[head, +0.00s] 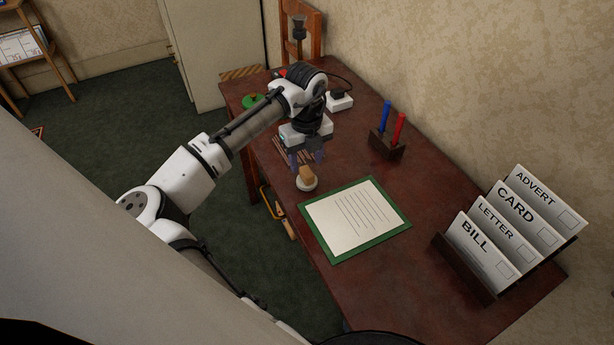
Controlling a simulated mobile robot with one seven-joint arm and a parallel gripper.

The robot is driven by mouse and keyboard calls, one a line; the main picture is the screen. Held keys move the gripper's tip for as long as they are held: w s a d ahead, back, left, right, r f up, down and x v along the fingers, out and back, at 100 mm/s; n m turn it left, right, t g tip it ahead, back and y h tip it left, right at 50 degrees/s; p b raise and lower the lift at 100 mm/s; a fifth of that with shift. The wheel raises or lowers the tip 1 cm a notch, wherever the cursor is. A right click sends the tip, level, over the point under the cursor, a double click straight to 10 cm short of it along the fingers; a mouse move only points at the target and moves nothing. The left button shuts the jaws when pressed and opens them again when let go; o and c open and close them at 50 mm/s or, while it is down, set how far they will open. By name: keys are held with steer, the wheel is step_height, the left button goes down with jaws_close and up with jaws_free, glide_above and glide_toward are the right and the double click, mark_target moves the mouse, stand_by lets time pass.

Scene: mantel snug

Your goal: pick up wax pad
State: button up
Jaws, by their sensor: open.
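A small tan block, which looks like the wax pad (306,172), sits on a round white dish (307,186) near the table's left edge. My gripper (307,164) points down just above the tan block, its two fingers apart. I cannot tell from this view whether the fingers reach down beside the block or stay above it. The gripper and its fingers partly cover the area behind the block.
On the dark red table (440,220) lie a green-bordered paper sheet (352,218), a pen stand (387,146) with blue and red pens, and a letter rack (462,270) with cards. Thin brown sticks (283,149) lie behind the gripper.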

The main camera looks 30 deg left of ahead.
mark_target(307, 171)
steer(key=shift+w+f+p, duration=0.15)
steer(key=shift+f+p, duration=0.25)
steer(key=shift+f, duration=1)
steer(key=shift+w+f+p, duration=0.1)
steer(key=shift+f+p, duration=0.3)
steer(key=shift+f, duration=0.95)
steer(key=shift+a, duration=0.1)
steer(key=c, duration=1.1)
